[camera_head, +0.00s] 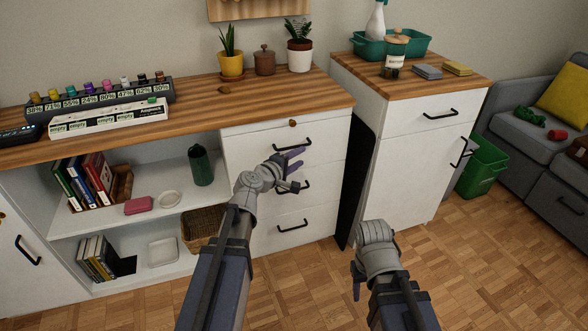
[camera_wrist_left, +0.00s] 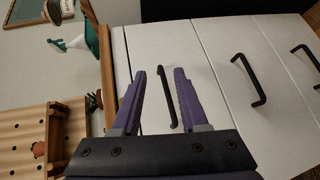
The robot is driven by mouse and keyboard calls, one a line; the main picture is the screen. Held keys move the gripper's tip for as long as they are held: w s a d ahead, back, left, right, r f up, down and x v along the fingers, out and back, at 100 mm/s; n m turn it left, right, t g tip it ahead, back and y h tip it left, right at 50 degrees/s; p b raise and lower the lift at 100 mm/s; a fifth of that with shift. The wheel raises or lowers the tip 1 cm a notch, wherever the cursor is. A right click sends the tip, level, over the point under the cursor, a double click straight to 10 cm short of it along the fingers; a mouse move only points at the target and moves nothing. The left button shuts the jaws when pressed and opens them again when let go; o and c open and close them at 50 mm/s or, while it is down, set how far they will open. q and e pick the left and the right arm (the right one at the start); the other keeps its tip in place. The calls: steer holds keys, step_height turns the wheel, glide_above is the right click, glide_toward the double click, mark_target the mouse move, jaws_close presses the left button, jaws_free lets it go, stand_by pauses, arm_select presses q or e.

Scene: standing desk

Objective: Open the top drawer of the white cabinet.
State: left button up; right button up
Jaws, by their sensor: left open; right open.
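The white cabinet (camera_head: 268,165) under the wooden top has several drawer fronts, each with a black bar handle. The top black handle (camera_head: 292,143) shows in the head view; its drawer looks flush with the front. My left gripper (camera_head: 293,168) is open in front of the drawers, just below that handle in the picture. In the left wrist view, the open purple fingers (camera_wrist_left: 165,98) appear on either side of the top handle (camera_wrist_left: 172,110); I cannot tell whether they reach around it. My right gripper (camera_head: 357,283) is open, low in front of the floor, away from the cabinet.
Open shelves (camera_head: 170,215) with books and a bottle (camera_head: 200,165) are to the left. A taller white cabinet (camera_head: 415,155) and green bin (camera_head: 483,167) stand right.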

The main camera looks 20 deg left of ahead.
mark_target(294, 147)
arm_select(q)
steer(key=w+a+f+n+t+y+b, duration=0.1)
steer(key=a+f+n+y+b, duration=0.15)
steer(key=a, duration=0.25)
steer(key=shift+n+h, duration=0.25)
steer(key=shift+h, duration=0.2)
steer(key=shift+r+x, duration=0.25)
steer(key=shift+x, duration=1.05)
steer(key=shift+r+x, duration=0.2)
steer(key=shift+x, duration=1.05)
steer(key=shift+r+x, duration=0.25)
steer(key=shift+x, duration=1.05)
steer(key=shift+w, duration=0.1)
arm_select(e)
step_height(294, 147, down, 4)
steer(key=shift+f, duration=0.25)
arm_select(q)
jaws_close()
